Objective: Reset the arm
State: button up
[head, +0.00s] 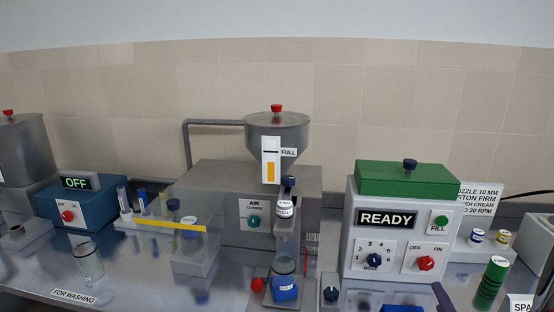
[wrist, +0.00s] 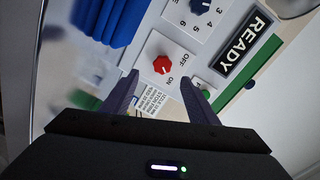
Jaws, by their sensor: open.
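My gripper (wrist: 165,78) shows in the wrist view with its two dark fingers apart and nothing between the tips. Past the tips is the front of the machine whose display reads READY, with its red OFF/ON knob (wrist: 163,64). The fingers look short of the panel, but I cannot judge the gap. In the head view the READY machine (head: 395,217) stands right of centre with a green top. A dark purple piece at that view's bottom edge may be a finger of my gripper (head: 443,298); the rest is out of frame.
A blue box reading OFF (head: 77,203) and a clear glass (head: 89,263) are at left. Bare counter shows at front left.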

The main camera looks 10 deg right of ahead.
jog(key=w+a+r+n+g, duration=0.4)
jog(key=a+r+n+g, duration=0.3)
jog(key=a, duration=0.5)
jog(key=s+a+r+n+g+y, duration=0.2)
jog(key=s+a+n, duration=0.3)
jog(key=s+a, duration=0.3)
jog(key=s+a+r+n+g+y, duration=0.2)
jog(key=s+a+r+n, duration=0.1)
jog(key=s+a, duration=0.6)
jog(key=a+n, duration=0.1)
jog(key=a, duration=0.3)
jog(key=shift+a+n+y, duration=0.2)
jog(key=shift+n+y, duration=0.2)
jog(key=shift+c, duration=0.5)
